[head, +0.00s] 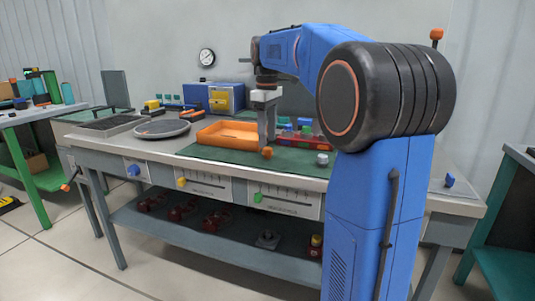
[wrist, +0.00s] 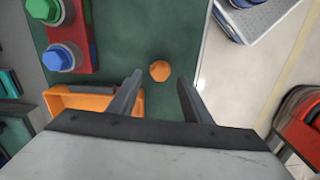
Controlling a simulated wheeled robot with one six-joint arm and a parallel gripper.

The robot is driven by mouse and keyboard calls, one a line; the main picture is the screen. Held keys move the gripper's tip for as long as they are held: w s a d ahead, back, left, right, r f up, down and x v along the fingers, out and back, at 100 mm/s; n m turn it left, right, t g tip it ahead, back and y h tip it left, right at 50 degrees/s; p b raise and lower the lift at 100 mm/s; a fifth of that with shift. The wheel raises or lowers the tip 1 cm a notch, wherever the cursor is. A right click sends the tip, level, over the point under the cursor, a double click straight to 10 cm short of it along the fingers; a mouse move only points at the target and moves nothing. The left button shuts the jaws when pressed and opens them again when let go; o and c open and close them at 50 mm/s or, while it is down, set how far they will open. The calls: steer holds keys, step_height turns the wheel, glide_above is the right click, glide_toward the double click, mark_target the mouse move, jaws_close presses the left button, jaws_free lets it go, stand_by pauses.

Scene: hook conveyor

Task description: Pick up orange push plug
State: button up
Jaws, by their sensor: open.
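The orange push plug (wrist: 160,71) lies on the green mat (wrist: 160,30). In the wrist view it sits just beyond my fingertips, between the lines of the two fingers. In the head view the plug (head: 267,153) is near the front edge of the bench, below my gripper (head: 267,137). My gripper (wrist: 158,88) points down, open and empty, with a finger on either side of the plug's line. I cannot tell the exact height gap between fingertips and plug.
An orange tray (head: 228,134) is left of my gripper. A red block with green and blue bolts (wrist: 68,30) lies behind. A grey knob (head: 322,159) is to the right. A round grey plate (head: 162,129) lies further left. The bench's front edge is close to the plug.

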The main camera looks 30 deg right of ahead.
mark_target(268, 148)
steer(key=shift+s+f, duration=0.1)
steer(key=shift+f, duration=1.45)
